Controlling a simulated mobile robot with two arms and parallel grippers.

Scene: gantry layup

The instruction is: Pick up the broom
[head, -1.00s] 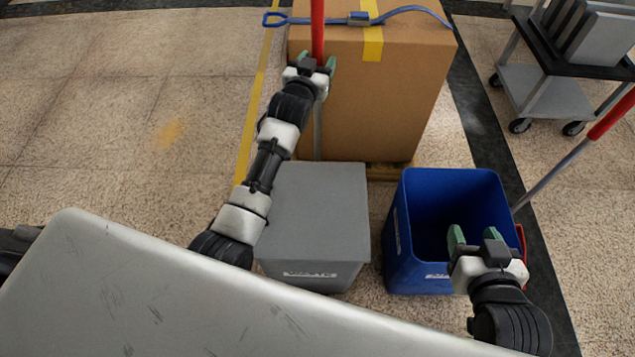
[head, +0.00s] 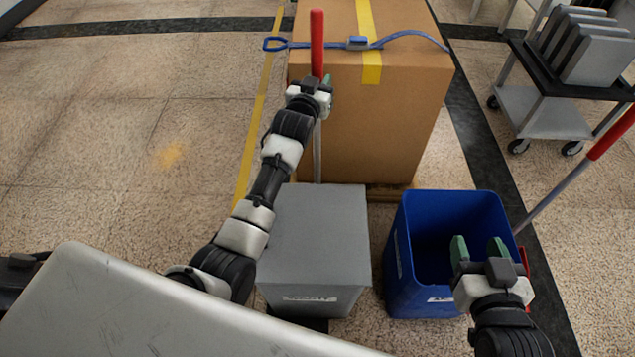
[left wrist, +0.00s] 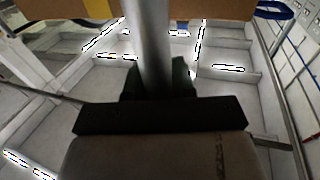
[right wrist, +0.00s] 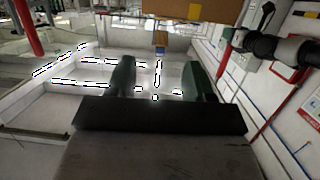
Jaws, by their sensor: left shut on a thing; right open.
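A long pole with a red grip (head: 317,42) and a grey metal shaft stands upright behind the grey waste bin; I take it as the broom. Its lower end is hidden by the bin. My left gripper (head: 322,84) is shut on it, around the lower part of the red grip or just below. In the left wrist view the grey shaft (left wrist: 150,45) runs up between the fingers. My right gripper (head: 480,249) is open and empty above the blue bin's front right. Its two green fingers stand apart in the right wrist view (right wrist: 157,80).
A grey waste bin (head: 320,225) and an open blue bin (head: 405,270) stand side by side. A strapped cardboard box (head: 400,120) is behind them. Another red-gripped pole (head: 560,187) leans at the right. A cart (head: 545,105) stands back right. The left floor is clear.

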